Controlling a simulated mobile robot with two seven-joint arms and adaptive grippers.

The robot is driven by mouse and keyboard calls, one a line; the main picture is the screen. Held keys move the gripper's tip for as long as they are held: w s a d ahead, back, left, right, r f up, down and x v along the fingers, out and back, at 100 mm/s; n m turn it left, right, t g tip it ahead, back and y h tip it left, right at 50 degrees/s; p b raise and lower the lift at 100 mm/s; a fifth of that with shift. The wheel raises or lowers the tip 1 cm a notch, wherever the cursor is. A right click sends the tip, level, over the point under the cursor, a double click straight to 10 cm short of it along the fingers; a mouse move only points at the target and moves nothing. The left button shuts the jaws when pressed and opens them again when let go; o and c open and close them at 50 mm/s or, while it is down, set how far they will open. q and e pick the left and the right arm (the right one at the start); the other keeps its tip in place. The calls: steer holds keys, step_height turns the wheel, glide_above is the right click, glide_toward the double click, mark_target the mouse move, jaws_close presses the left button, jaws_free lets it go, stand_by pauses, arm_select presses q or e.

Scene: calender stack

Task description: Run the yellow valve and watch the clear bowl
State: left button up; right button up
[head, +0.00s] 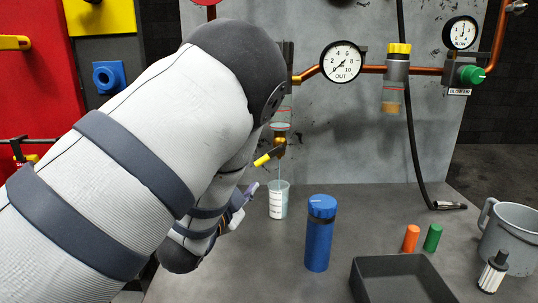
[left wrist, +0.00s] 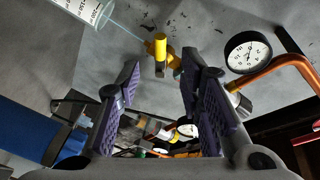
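The yellow valve (head: 264,159) has a yellow handle on a brass body under the clear bowl. It also shows in the left wrist view (left wrist: 160,47), just ahead of my fingertips. The clear bowl (head: 281,119) has red lines and some pale bluish liquid low in it; my arm partly hides its upper housing. A thin stream runs from the valve into a beaker (head: 278,202) holding pale liquid; the beaker also shows in the left wrist view (left wrist: 85,10). My left gripper (head: 243,203) is open and empty, its fingers (left wrist: 160,68) apart and short of the handle. My right gripper is not in view.
A blue bottle (head: 319,235) stands right of the beaker. A dark tray (head: 400,282), orange (head: 411,238) and green (head: 432,238) cylinders, a filter element (head: 492,273) and a grey jug (head: 511,238) stand farther right. An OUT gauge (head: 343,62) and copper pipe are above.

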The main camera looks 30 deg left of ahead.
mark_target(260, 163)
arm_select(q)
steer(key=b+x, duration=0.1)
steer(key=x, duration=0.9)
steer(key=shift+f, duration=0.1)
steer(key=shift+w+a, duration=0.1)
steer(key=shift+w, duration=0.15)
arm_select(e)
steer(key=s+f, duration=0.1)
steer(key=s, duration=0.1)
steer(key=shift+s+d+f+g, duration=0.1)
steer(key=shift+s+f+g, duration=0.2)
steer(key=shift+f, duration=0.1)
arm_select(q)
steer(key=shift+c, duration=0.3)
jaws_close()
